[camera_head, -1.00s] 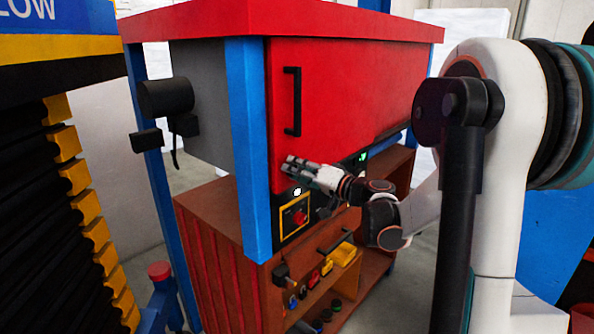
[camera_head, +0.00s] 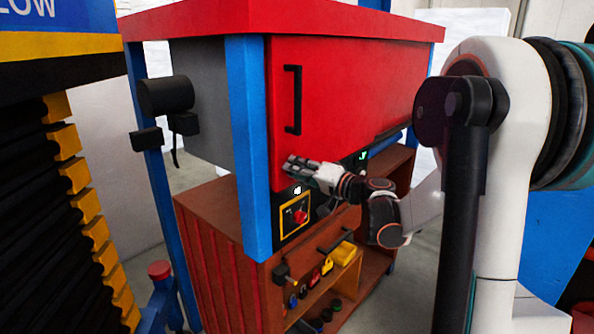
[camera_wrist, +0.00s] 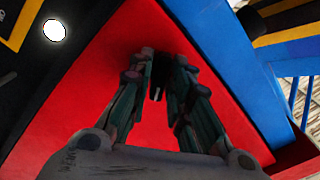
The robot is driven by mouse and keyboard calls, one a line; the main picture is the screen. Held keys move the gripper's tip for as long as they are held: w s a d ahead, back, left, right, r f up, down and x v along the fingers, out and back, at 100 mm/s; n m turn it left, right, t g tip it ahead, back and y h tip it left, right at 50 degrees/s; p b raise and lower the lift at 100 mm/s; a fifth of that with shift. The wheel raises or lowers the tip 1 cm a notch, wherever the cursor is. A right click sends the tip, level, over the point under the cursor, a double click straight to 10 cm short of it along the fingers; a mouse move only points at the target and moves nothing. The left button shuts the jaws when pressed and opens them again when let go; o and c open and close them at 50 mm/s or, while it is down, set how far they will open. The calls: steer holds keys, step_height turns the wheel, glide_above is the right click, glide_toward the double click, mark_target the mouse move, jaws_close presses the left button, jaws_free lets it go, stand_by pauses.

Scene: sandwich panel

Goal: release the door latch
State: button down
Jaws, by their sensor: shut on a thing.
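The red door (camera_head: 350,85) of the machine appears closed, with a black vertical bar handle (camera_head: 293,100) near its left edge. My gripper (camera_head: 292,165) is at the door's lower left corner, below the handle in the head view. In the wrist view its two fingers (camera_wrist: 160,85) point at the red door (camera_wrist: 90,85), with a small dark piece (camera_wrist: 156,93) showing between them. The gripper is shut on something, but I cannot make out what. A red rotary knob (camera_head: 301,216) on a yellow plate is below the gripper. No separate latch can be made out.
A blue post (camera_head: 248,150) stands just left of the door. A round white light (camera_head: 297,190) is above the knob. A brown cabinet (camera_head: 215,240) with an open shelf holding small coloured items is below. A black and yellow structure (camera_head: 60,200) stands at the left.

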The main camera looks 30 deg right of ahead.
steer(key=shift+m+b, duration=1)
steer(key=shift+m, duration=2.3)
steer(key=c, duration=1.6)
jaws_free()
steer(key=shift+c, duration=0.2)
steer(key=shift+s+d, duration=0.1)
steer(key=v, duration=1.1)
steer(key=shift+s, duration=0.4)
